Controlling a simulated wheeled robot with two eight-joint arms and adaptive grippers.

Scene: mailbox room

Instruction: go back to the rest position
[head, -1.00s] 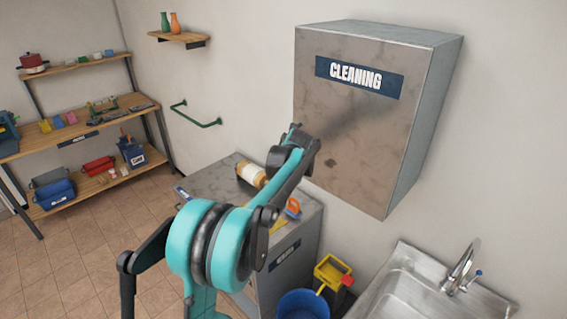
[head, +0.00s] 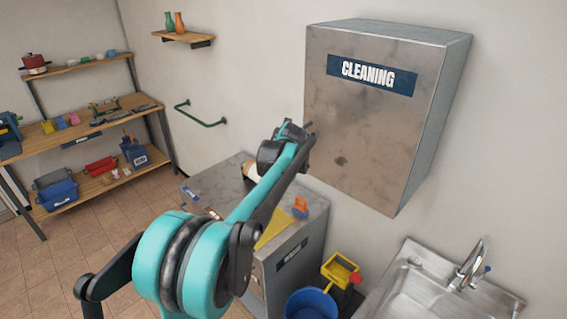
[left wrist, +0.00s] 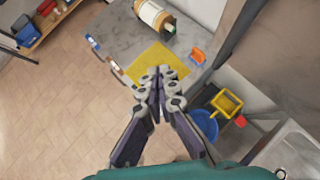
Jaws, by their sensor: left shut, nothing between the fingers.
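My left arm reaches up from the bottom of the head view, and its gripper (head: 292,130) is in front of the wall, left of the cleaning cabinet (head: 375,110). In the left wrist view the gripper's fingers (left wrist: 158,75) are together and empty, above the grey metal counter (left wrist: 120,28). The cabinet is closed, and the gripper appears apart from it. My right gripper is in neither view.
A blue bucket (head: 311,303), a yellow container (head: 340,268) and a sink (head: 440,285) stand to the right. Shelves (head: 85,140) are at left; the tiled floor there is clear.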

